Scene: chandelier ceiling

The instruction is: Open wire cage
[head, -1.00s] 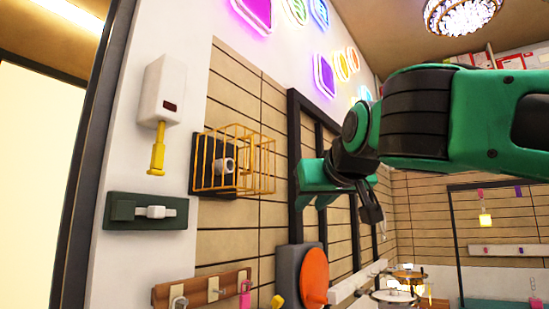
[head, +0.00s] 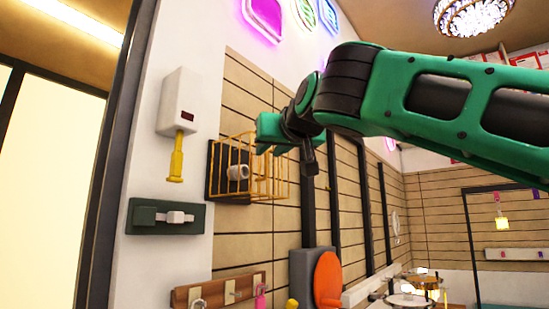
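The yellow wire cage (head: 266,180) is mounted on a dark backplate (head: 215,172) on the slatted wall, left of the picture's middle. The cage stands out from the plate and appears closed around a white round fitting (head: 238,172). My gripper (head: 292,152) is at the cage's upper right, and its green part overlaps the cage's top corner in the picture. I cannot tell whether it touches the wires. The fingers are partly hidden by the wrist, so their opening does not show clearly.
A white box with a yellow handle (head: 177,158) and a dark green plate with a white latch (head: 175,217) are left of the cage. Below are a wooden hook rail (head: 217,290) and an orange disc (head: 327,279). The wall directly below the cage is clear.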

